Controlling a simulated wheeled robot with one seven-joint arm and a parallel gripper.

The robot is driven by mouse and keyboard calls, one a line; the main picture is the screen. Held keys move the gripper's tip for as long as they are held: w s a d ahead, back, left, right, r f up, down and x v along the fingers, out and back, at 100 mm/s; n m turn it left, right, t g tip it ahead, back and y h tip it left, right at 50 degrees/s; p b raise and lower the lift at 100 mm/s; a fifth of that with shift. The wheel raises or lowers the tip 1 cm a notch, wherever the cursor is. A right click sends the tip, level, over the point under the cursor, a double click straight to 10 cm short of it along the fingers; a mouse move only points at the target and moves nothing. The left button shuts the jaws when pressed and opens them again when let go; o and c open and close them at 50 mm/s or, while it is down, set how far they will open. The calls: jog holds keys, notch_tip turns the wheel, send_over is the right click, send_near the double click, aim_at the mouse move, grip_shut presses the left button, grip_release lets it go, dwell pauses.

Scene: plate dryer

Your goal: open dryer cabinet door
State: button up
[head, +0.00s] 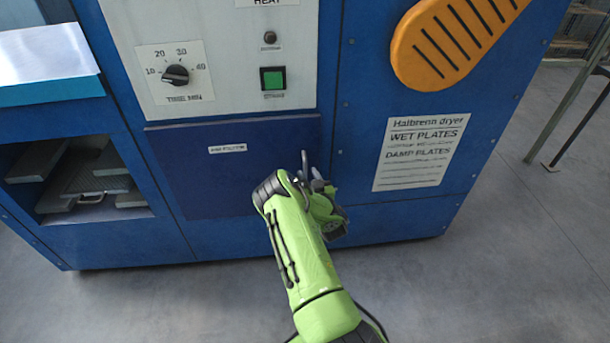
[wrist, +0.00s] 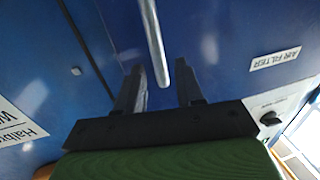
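The dryer cabinet door (head: 215,185) is a dark blue panel below the control panel, with a small white label that reads AIR FILTER in the wrist view (wrist: 275,60). The door looks shut. A grey metal bar handle (wrist: 151,35) runs down from the top of the wrist view, and its rounded end lies between my two fingers. My gripper (wrist: 161,68) is open, with one dark finger on each side of the bar and a visible gap to each. In the head view my gripper (head: 318,190) is at the door's right edge and hides part of it. I cannot tell the depth.
A control panel with a timer dial (head: 175,75) and a green button (head: 272,78) is above the door. An open bay (head: 90,180) with grey racks is at left. An orange vent (head: 450,45) and a plate notice (head: 420,150) are at right. Grey floor is clear in front.

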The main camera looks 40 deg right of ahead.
aim_at(306, 170)
jog(key=b+x, duration=0.1)
jog(key=x, duration=0.3)
grip_shut()
